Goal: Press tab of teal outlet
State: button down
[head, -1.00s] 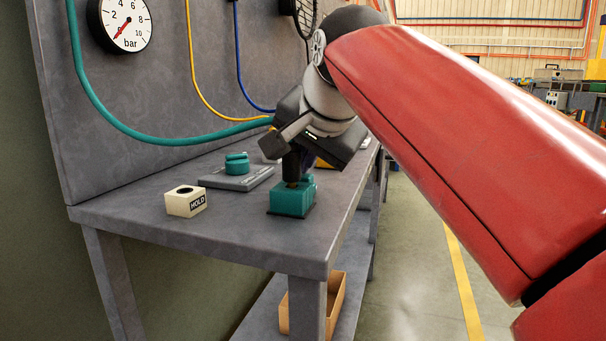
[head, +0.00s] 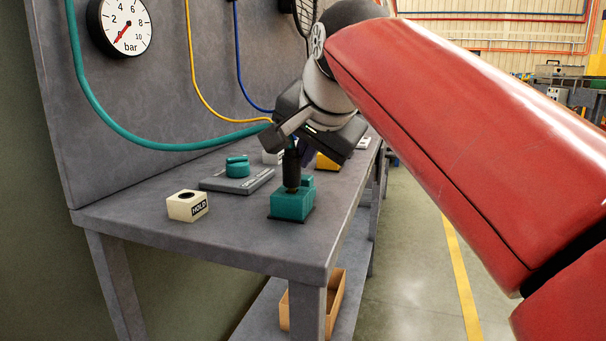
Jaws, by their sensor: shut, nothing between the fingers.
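The teal outlet (head: 292,204) is a small block on a dark base near the front right of the grey workbench. Its tab cannot be made out clearly beside the fingers. My gripper (head: 292,186) points down with its dark fingers shut and empty. The fingertips are at the top of the teal outlet; I cannot tell whether they touch it or press the tab.
A cream HOLD block (head: 187,206) stands to the left on the bench (head: 240,240). Behind are a grey plate (head: 236,181) with a teal knob (head: 237,167) and a yellow block (head: 326,162). A teal hose (head: 150,142) hangs along the back panel.

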aim_at(306, 179)
jog(key=shift+r, duration=0.1)
notch_tip(306, 179, up, 5)
jog(key=p, duration=0.5)
dwell(0.5)
